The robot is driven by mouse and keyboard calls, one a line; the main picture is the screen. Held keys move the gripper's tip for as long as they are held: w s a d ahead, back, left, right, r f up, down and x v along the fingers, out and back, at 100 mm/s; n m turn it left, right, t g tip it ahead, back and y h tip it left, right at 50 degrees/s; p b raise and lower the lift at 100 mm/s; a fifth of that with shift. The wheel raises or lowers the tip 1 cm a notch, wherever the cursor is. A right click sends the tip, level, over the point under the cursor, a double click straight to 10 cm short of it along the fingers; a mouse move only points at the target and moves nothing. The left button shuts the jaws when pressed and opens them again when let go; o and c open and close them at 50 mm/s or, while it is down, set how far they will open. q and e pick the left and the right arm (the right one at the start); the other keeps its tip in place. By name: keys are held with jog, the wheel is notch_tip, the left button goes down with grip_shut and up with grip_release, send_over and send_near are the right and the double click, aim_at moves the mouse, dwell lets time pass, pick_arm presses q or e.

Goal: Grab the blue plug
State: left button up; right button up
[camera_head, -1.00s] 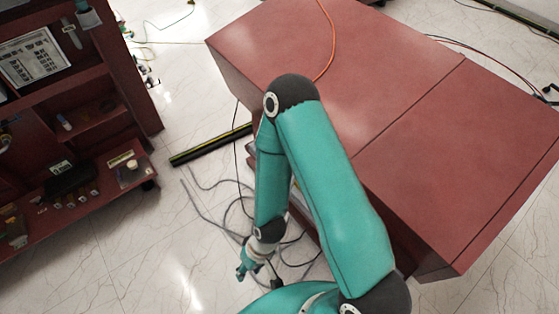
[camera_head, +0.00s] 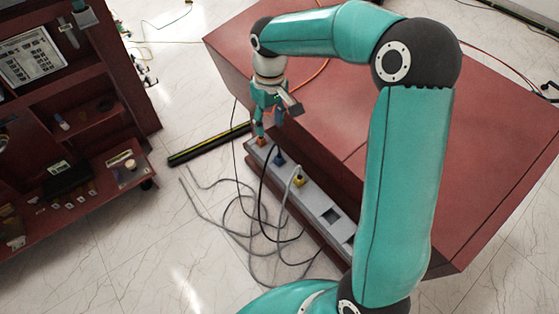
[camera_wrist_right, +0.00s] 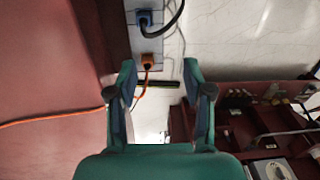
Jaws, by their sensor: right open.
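The blue plug (camera_head: 280,159) sits in a grey socket strip (camera_head: 316,199) along the side of the red cabinet, with a black cable coming from it. In the right wrist view the blue plug (camera_wrist_right: 144,20) is at the top, beyond the fingertips. My right gripper (camera_head: 268,134) is above the strip's far end, close to an orange plug (camera_head: 261,142). In the wrist view my right gripper (camera_wrist_right: 160,72) is open and empty, with the orange plug (camera_wrist_right: 147,62) showing near the left fingertip. My left gripper is not in view.
A yellow plug (camera_head: 299,181) with a grey cable sits nearer along the strip. Loose cables (camera_head: 240,215) lie on the floor beside it. The red cabinet (camera_head: 330,130) stands right of the strip.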

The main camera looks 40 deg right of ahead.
notch_tip(320, 180, up, 2)
jog(key=d, duration=0.1)
send_over(279, 156)
jog(key=f, duration=1)
jog(key=shift+a+f, duration=0.25)
jog(key=shift+f, duration=0.15)
jog(key=shift+s+d+f+p, duration=0.1)
jog(key=shift+d+f+p, duration=0.05)
jog(key=shift+f, duration=1.2)
jog(key=shift+d+f+p, duration=0.1)
jog(key=shift+f+p, duration=0.05)
jog(key=shift+f, duration=1.2)
grip_shut()
